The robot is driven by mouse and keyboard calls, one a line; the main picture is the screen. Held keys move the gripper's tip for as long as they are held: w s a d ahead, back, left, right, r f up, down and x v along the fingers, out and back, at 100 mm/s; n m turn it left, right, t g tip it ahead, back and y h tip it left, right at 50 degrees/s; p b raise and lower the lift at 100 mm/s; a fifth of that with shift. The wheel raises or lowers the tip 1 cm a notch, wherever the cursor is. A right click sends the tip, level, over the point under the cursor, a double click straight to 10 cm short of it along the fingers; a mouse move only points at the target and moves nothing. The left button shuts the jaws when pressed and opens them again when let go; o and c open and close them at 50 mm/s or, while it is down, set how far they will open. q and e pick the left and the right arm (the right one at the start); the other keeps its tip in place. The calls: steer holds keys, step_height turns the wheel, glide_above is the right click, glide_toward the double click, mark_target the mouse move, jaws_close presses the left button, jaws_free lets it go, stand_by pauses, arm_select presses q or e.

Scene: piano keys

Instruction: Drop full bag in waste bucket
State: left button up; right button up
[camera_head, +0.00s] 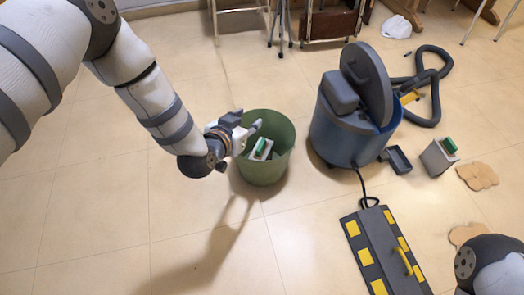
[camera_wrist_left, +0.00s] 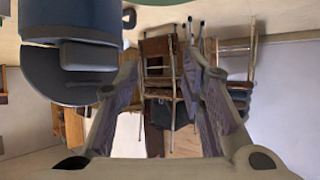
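The green waste bucket (camera_head: 277,168) stands on the floor in the middle of the head view. A grey-white bag with a green top (camera_head: 261,149) is inside it, tilted. My left gripper (camera_head: 247,124) is at the bucket's left rim, above the bag. In the left wrist view its two fingers (camera_wrist_left: 168,105) are spread with nothing held between them. A similar grey bag with a green top (camera_head: 436,158) stands upright on the floor at the right; I cannot tell which is full. My right arm shows at the lower right, but its gripper is out of view.
The blue vacuum (camera_head: 338,137) with its lid (camera_head: 366,82) raised stands right of the bucket. A grey tray (camera_head: 397,160), a dark hose (camera_head: 435,88) and a black-yellow floor piece (camera_head: 385,250) lie nearby. Floor left of the bucket is clear.

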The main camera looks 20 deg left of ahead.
arm_select(q)
steer(key=v, duration=0.4)
steer(key=shift+s+r, duration=0.15)
steer(key=shift+s, duration=0.05)
